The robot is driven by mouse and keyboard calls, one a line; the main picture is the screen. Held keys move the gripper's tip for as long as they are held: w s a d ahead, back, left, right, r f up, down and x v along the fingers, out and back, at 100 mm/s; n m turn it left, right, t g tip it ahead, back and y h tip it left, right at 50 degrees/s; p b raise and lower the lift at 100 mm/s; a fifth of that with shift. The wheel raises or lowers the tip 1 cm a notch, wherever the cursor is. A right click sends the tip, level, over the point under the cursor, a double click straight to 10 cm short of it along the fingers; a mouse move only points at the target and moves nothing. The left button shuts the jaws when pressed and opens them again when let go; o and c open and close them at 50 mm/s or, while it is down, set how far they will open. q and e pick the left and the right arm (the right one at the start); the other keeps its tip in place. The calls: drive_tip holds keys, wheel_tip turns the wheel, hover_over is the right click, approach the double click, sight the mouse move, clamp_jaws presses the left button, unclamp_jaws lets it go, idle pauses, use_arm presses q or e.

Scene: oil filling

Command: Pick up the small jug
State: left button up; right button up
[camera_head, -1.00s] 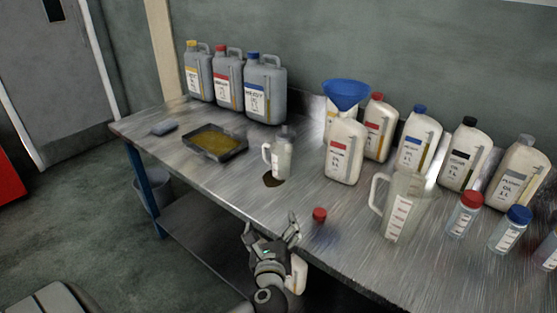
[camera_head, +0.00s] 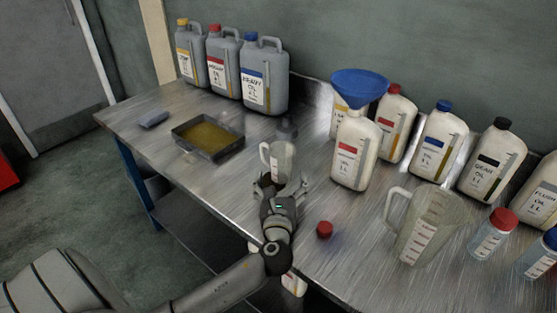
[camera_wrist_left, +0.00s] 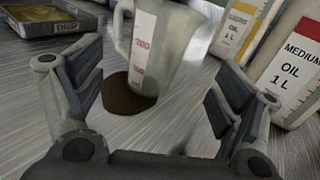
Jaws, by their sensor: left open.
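The small jug (camera_head: 281,160) is a clear measuring jug with a handle on its left. It stands upright on the metal workbench, and the left wrist view shows its lower part (camera_wrist_left: 160,45) with red markings. A dark oil puddle (camera_wrist_left: 128,98) lies at its base. My left gripper (camera_head: 281,184) is open just in front of the jug. In the left wrist view its fingers (camera_wrist_left: 160,95) are spread wide, with the jug beyond them and nothing between them. My right gripper is not in view.
An oil-filled drip tray (camera_head: 237,148) lies to the left. A white bottle with a blue funnel (camera_head: 358,85) stands close right of the jug. A red cap (camera_head: 324,230) and a larger jug (camera_head: 425,225) are nearer the front right. Several canisters (camera_head: 264,80) stand behind.

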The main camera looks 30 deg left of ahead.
sight(283, 154)
use_arm(q)
drive_tip(key=shift+x, duration=1.05)
drive_tip(key=shift+w+a, duration=0.15)
drive_tip(key=shift+w, duration=0.1)
drive_tip(key=x, duration=0.4)
drive_tip(key=shift+w+a+r, duration=0.1)
drive_tip(key=shift+w+a, duration=0.05)
drive_tip(key=shift+a, duration=0.05)
drive_tip(key=shift+w+a, duration=0.15)
drive_tip(key=shift+w, duration=0.15)
drive_tip(key=shift+c, duration=0.4)
drive_tip(key=c, duration=1)
drive_tip(key=shift+c, duration=0.2)
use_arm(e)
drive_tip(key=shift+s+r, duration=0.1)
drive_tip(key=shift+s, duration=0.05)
use_arm(q)
drive_tip(key=shift+r, duration=0.1)
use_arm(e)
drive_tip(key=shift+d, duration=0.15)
